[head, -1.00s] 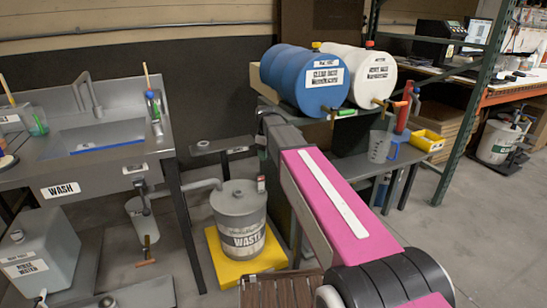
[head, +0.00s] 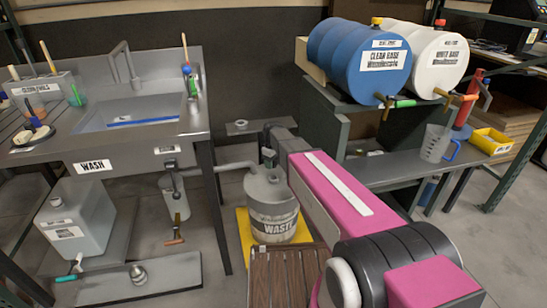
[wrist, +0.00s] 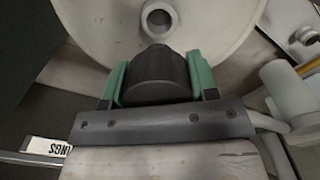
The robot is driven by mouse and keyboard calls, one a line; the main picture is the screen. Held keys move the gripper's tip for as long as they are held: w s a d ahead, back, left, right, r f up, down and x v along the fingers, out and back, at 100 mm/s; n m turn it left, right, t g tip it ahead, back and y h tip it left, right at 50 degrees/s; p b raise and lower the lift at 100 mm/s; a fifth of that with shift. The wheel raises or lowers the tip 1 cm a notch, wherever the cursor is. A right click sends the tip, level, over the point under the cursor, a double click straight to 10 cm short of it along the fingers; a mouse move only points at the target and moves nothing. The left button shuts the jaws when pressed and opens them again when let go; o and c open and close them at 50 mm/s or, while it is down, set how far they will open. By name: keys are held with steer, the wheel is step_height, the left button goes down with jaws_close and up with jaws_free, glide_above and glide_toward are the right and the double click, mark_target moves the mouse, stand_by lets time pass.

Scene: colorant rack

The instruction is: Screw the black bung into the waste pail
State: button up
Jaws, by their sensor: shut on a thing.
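The waste pail (head: 277,222) is a grey drum with a WASTE label, standing on the floor right of the sink. In the wrist view its pale round lid (wrist: 95,22) fills the top, with a ringed round opening (wrist: 158,18) near the upper edge. My gripper (wrist: 157,78) has green fingers shut on the black bung (wrist: 157,75), a short dark cylinder. In the wrist view the bung appears just below the opening, with a small visible gap; its height over the lid is unclear.
A yellow base (head: 243,232) lies under the pail. A grey pipe (head: 222,168) runs from the left to the pail's top. The WASH sink (head: 95,150) stands left, and blue (head: 345,65) and white (head: 440,60) drums stand on a stand at right. A slatted wooden surface (head: 280,278) is in front.

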stand_by(0.4)
steer(key=shift+f, duration=2.85)
steer(key=shift+f, duration=1.35)
steer(key=o, duration=1)
steer(key=shift+r, duration=0.1)
